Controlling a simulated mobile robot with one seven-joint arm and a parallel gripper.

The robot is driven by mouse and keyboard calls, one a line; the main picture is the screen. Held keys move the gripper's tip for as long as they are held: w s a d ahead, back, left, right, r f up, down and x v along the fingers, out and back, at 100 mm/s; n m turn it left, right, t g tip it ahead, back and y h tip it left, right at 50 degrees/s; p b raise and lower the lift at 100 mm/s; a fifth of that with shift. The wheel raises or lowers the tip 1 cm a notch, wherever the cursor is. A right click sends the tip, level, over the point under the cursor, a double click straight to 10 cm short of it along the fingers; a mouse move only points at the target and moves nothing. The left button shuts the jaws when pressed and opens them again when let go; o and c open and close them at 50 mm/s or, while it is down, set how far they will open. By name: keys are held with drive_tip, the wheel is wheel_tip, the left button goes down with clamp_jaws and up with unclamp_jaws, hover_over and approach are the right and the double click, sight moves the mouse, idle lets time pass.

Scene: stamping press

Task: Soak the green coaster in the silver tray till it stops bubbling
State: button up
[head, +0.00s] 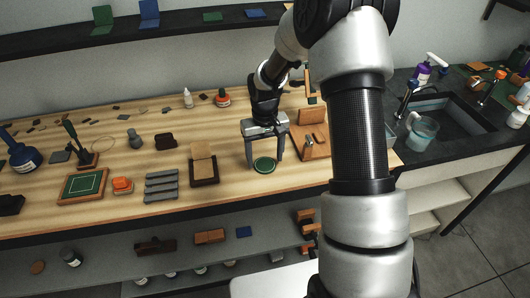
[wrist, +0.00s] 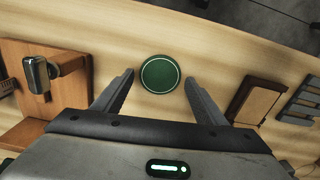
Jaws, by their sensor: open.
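The green coaster (head: 264,165) is a round dark green disc with a pale ring near its rim. It lies flat on the wooden bench top. My gripper (head: 265,164) is over it, pointing down, open and empty. In the wrist view the coaster (wrist: 160,74) sits between the spread fingertips of my gripper (wrist: 158,85), with a gap on each side. I cannot tell how high the fingertips are above the wood.
A wooden stamping press (head: 312,146) stands close to the right of my gripper; its base (wrist: 30,90) shows at left in the wrist view. A brown open box (head: 203,170) and grey bars (head: 161,186) lie to the left. A sink (head: 452,113) is at far right.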

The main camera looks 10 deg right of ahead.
sight(265, 165)
drive_tip(key=shift+f, duration=0.55)
drive_tip(key=shift+c, duration=0.5)
drive_tip(key=shift+r, duration=0.1)
drive_tip(key=c, duration=0.6)
drive_tip(key=shift+r+p, duration=1.65)
drive_tip(key=shift+r, duration=0.9)
